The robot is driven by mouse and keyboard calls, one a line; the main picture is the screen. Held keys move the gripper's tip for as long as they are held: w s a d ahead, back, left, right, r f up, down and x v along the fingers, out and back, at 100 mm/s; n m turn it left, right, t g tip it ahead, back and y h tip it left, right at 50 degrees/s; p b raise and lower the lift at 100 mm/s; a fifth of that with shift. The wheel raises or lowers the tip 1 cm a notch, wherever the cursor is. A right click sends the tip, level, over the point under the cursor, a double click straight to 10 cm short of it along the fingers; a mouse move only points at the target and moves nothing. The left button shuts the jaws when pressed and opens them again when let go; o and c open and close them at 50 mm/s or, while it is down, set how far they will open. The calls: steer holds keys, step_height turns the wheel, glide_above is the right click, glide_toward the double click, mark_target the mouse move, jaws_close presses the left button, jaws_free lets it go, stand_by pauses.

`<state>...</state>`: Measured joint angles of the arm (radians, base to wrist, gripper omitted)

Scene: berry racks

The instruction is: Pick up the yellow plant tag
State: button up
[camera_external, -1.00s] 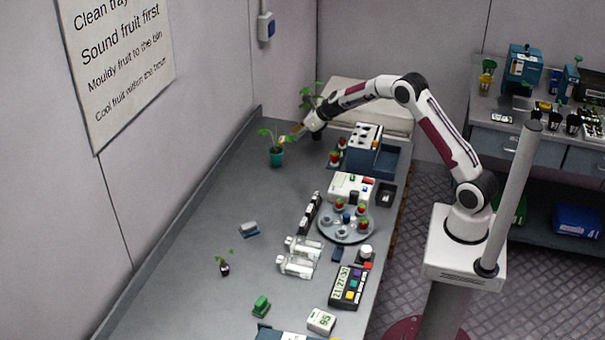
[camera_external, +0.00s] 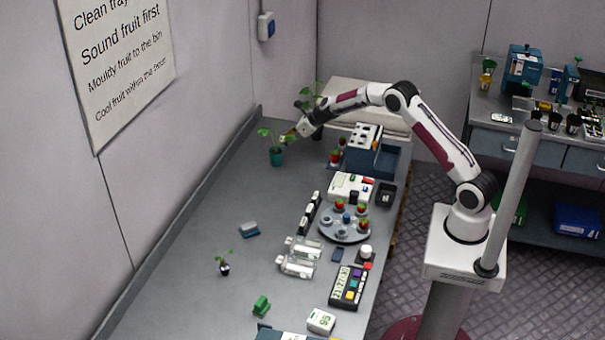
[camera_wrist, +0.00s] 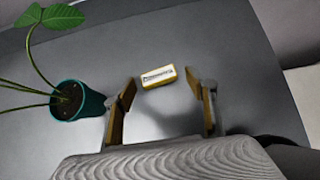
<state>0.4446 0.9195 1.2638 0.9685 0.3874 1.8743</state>
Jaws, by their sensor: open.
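The yellow plant tag (camera_wrist: 158,76) lies on the grey bench in the wrist view, a small block with a yellow rim and a white face with dark print. My gripper (camera_wrist: 168,88) is open, and the tag shows between and just beyond its two fingertips, with nothing held. In the external view my gripper (camera_external: 289,138) is at the far end of the bench, beside a teal potted plant (camera_external: 276,157). The tag cannot be made out there. I cannot tell the exact height of the fingertips above the bench.
The teal pot (camera_wrist: 78,101) stands close to the left finger in the wrist view, its stems and leaf reaching up. A blue crate (camera_external: 383,160), a white device (camera_external: 351,186) and a round fruit tray (camera_external: 345,236) stand along the bench's right side. The left bench is mostly clear.

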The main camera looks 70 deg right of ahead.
steer(key=shift+w+f, duration=0.2)
steer(key=shift+c, duration=0.4)
steer(key=c, duration=0.8)
steer(key=shift+r, duration=0.15)
step_height(320, 180, up, 28)
steer(key=shift+f, duration=0.15)
stand_by(0.5)
stand_by(0.5)
